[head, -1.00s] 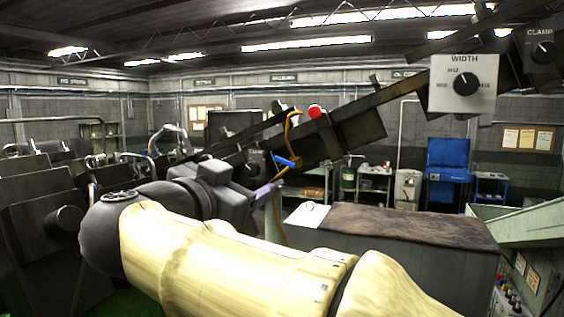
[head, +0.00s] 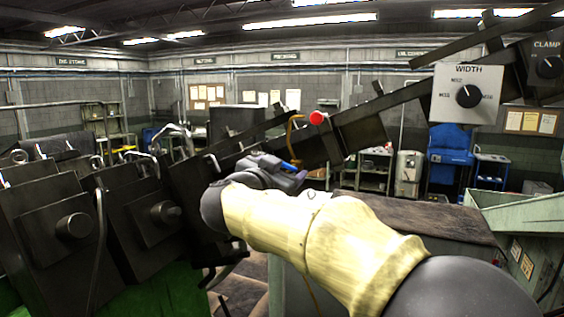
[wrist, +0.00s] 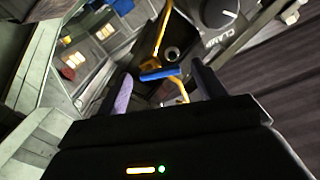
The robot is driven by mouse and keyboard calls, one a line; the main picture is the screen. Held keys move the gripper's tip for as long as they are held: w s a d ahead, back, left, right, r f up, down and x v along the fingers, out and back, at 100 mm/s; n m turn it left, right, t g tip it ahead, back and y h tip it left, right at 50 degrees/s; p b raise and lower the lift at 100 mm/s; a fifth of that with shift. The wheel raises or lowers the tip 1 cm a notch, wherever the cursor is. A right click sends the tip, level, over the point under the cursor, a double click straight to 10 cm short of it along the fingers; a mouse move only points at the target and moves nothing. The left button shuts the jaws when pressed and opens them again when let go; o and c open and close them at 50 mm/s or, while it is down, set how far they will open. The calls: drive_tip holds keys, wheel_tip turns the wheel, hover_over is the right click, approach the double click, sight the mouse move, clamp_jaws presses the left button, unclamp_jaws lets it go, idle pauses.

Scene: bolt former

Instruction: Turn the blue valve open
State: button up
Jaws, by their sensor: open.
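The blue valve (head: 290,167) shows as a short blue handle by the yellow pipe, partly hidden behind my gripper in the head view. In the wrist view the blue handle (wrist: 160,73) lies crosswise, between and in front of the fingertips, with yellow pipe above and below it. My gripper (wrist: 160,78) is open, one finger to each side of the handle. I see no finger closed on it, and cannot tell whether either finger touches it. In the head view my gripper (head: 296,180) is small and dark, close to the valve.
A red button (head: 317,118) sits on the dark sloping beam above the valve. A WIDTH dial panel (head: 466,93) and a CLAMP dial (head: 547,67) are at upper right. Dark machine blocks (head: 60,225) fill the left. A brown-topped bench (head: 430,217) stands behind my arm.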

drive_tip(key=c, duration=1)
drive_tip(key=shift+m+b, duration=0.35)
drive_tip(key=shift+m, duration=0.15)
drive_tip(key=m+b, duration=0.1)
drive_tip(key=m, duration=0.1)
drive_tip(key=shift+d+m, duration=0.1)
drive_tip(key=shift+m, duration=0.2)
drive_tip(key=m+b, duration=0.2)
drive_tip(key=m, duration=0.1)
drive_tip(key=shift+d+r+b, duration=0.15)
drive_tip(key=shift+r+b, duration=0.05)
drive_tip(key=shift+b, duration=0.15)
drive_tip(key=m+b, duration=0.1)
drive_tip(key=m, duration=0.1)
drive_tip(key=m+b, duration=0.1)
drive_tip(key=m, duration=0.1)
drive_tip(key=shift+s+d+r, duration=0.1)
drive_tip(key=shift+d, duration=0.1)
drive_tip(key=shift+d+r+m+b, duration=0.1)
drive_tip(key=shift+d+m+b, duration=0.1)
drive_tip(key=shift+m+b, duration=1.4)
drive_tip(key=shift+m+p, duration=0.3)
drive_tip(key=shift+m, duration=0.1)
